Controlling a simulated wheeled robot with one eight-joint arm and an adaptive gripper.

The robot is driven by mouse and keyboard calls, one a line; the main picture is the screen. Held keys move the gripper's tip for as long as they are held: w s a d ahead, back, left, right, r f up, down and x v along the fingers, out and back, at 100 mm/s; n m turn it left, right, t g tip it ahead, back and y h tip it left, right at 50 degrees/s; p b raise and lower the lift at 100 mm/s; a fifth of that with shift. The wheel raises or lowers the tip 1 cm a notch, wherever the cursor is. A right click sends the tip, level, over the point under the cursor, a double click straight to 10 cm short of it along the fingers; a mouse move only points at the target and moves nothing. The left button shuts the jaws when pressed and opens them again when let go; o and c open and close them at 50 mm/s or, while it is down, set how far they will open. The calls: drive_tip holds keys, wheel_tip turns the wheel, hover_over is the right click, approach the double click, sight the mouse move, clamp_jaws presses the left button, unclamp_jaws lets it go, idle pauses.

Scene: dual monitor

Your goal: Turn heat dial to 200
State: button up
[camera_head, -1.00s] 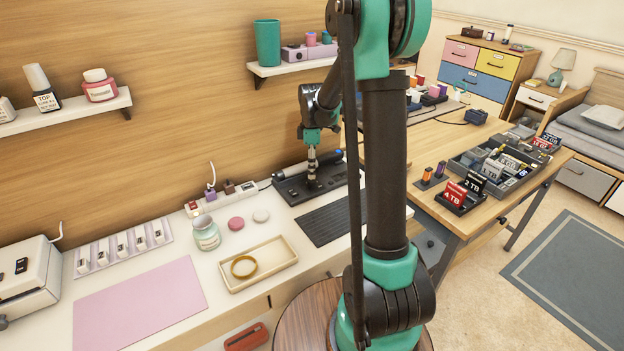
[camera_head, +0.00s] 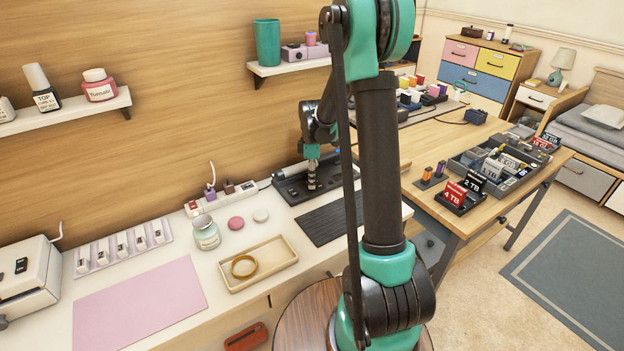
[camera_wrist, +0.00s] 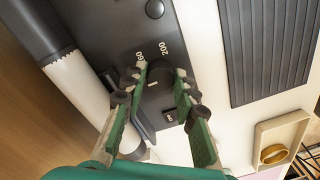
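The heat dial (camera_wrist: 160,76) is a round black knob on a dark panel (camera_wrist: 105,30), seen in the wrist view. A white "200" lies beyond it, another number to its upper left and a label that looks like "OFF" below it. A short white mark shows near the dial. My gripper (camera_wrist: 161,72) is open, its green fingers with dark pads on either side of the dial; I cannot tell whether they touch it. In the head view my gripper (camera_head: 313,183) is low over the black station (camera_head: 290,187), and the dial is hidden.
A white-and-black cylindrical tool (camera_wrist: 75,80) lies beside the dial, left of my fingers. A ribbed dark mat (camera_head: 330,220) is at the station's front. A tray with a gold ring (camera_head: 275,271) and a jar (camera_head: 206,235) stand to the left.

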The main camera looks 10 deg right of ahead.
clamp_jaws()
drive_tip(key=m, duration=0.4)
drive_tip(key=shift+m, duration=0.4)
drive_tip(key=m, duration=0.3)
drive_tip(key=shift+m, duration=0.3)
drive_tip(key=m, duration=0.3)
drive_tip(key=shift+m, duration=0.3)
drive_tip(key=m, duration=0.6)
drive_tip(key=shift+s+t, duration=0.1)
drive_tip(key=shift+t, duration=0.3)
drive_tip(key=m, duration=0.5)
drive_tip(key=shift+m, duration=0.4)
